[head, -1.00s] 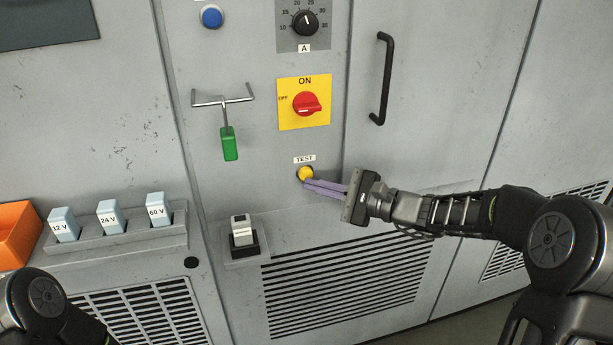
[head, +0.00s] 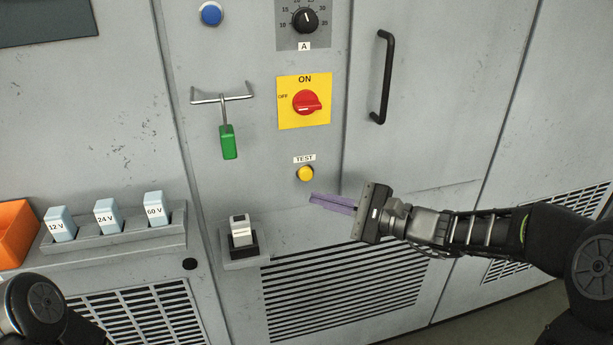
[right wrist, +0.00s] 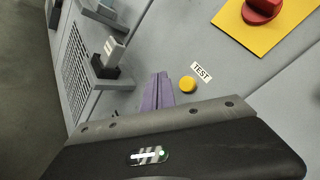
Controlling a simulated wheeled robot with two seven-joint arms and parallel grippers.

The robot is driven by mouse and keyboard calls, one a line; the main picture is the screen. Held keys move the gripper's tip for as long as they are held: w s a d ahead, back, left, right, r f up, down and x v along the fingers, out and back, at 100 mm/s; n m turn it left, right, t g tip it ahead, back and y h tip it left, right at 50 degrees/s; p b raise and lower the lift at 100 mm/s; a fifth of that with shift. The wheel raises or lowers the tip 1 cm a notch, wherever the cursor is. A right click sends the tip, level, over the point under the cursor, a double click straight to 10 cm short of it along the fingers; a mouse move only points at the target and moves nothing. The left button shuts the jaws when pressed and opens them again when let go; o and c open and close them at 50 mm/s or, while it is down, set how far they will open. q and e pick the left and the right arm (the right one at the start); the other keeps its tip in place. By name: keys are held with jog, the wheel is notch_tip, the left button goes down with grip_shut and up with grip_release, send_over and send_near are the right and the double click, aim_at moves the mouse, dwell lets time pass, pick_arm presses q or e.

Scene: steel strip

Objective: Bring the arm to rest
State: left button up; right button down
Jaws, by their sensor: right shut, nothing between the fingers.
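My right gripper (head: 312,199) has purple fingers closed together with nothing between them. In the head view it is just below and right of the yellow TEST button (head: 305,173), apart from it. In the right wrist view the shut fingers (right wrist: 158,80) point toward the panel, and the yellow button (right wrist: 187,84) shows to the right of them. Part of my left arm (head: 38,305) shows at the lower left of the head view; its gripper is out of view.
Labelled blocks (head: 108,217) sit on a ledge near an orange bin (head: 17,232).

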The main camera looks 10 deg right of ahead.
dwell(0.3)
jog(key=s+d+f+n+g+h, duration=0.1)
jog(key=s+f+n+g+h, duration=0.2)
jog(key=f, duration=0.8)
jog(key=s+d+f+n+g+h+p, duration=0.15)
jog(key=s+f+h, duration=0.3)
jog(key=f, duration=0.65)
jog(key=s+f+n+g+h, duration=0.2)
jog(key=s+f+g, duration=0.15)
jog(key=f, duration=0.75)
pick_arm(q)
notch_tip(320, 180, up, 3)
jog(key=shift+p, duration=0.75)
pick_arm(e)
jog(key=s+a+f+n+g, duration=0.1)
jog(key=s+a+f+n, duration=0.3)
jog(key=s, duration=0.5)
jog(key=s+a+f+n+g, duration=0.1)
jog(key=s+a+f+n, duration=0.3)
jog(key=s+a, duration=0.3)
jog(key=shift+s+a+f+y, duration=0.25)
jog(key=shift+s+f+y, duration=0.1)
jog(key=shift+s+f, duration=0.7)
pick_arm(q)
jog(key=shift+c, duration=0.3)
pick_arm(e)
jog(key=shift+r, duration=0.15)
